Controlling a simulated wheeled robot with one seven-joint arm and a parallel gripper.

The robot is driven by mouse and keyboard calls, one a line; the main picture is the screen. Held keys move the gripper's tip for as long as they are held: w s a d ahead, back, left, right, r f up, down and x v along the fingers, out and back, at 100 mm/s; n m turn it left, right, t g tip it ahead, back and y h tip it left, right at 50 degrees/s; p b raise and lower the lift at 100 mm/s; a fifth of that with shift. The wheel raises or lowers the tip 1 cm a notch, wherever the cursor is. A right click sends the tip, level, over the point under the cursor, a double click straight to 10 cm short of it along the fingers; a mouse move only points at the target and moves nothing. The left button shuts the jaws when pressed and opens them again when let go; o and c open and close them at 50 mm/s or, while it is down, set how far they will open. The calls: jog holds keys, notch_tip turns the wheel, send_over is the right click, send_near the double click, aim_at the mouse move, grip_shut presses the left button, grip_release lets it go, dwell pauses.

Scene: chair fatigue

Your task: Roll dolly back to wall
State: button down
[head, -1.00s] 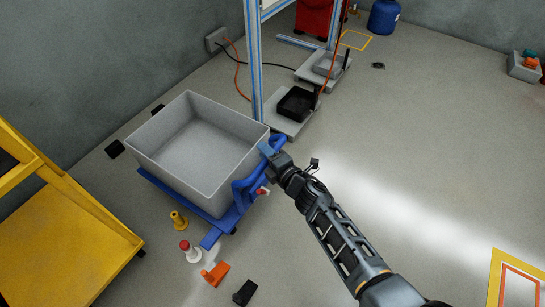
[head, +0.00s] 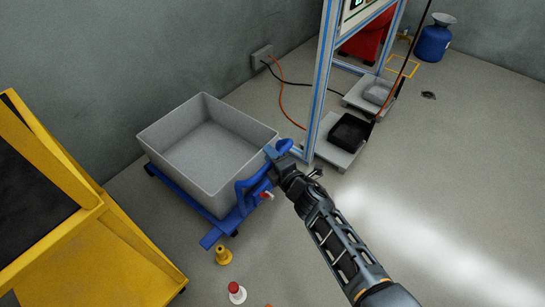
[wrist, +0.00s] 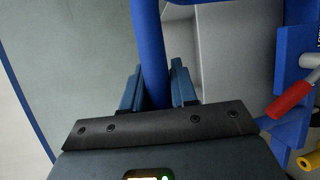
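The dolly is a low blue platform (head: 215,234) with a large open grey bin (head: 180,172) on it. The bin looks empty. The dolly's blue handle (head: 243,188) rises at its near right side; its tube (wrist: 152,50) also runs between my fingers in the wrist view. My gripper (head: 279,150) is shut on the handle, with one finger on each side of the tube. The grey wall (head: 80,80) stands behind the dolly at the upper left. The bin hides most of the gap between them, so I cannot tell if they touch.
A yellow cart (head: 95,235) stands close on the left. A yellow peg (head: 223,255) and a red-topped white peg (head: 237,292) stand on the floor in front. A blue-framed rig (head: 320,90) with a black tray (head: 350,132) is close behind right.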

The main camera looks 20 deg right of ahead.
jog(key=shift+w+a, duration=0.2)
jog(key=shift+a, duration=0.05)
jog(key=c, duration=1)
grip_release()
jog(key=shift+d, duration=0.1)
jog(key=p+v, duration=0.3)
jog(key=v, duration=0.4)
jog(key=shift+s+r+p, duration=0.1)
jog(key=shift+s+p, duration=0.25)
jog(key=shift+s, duration=0.05)
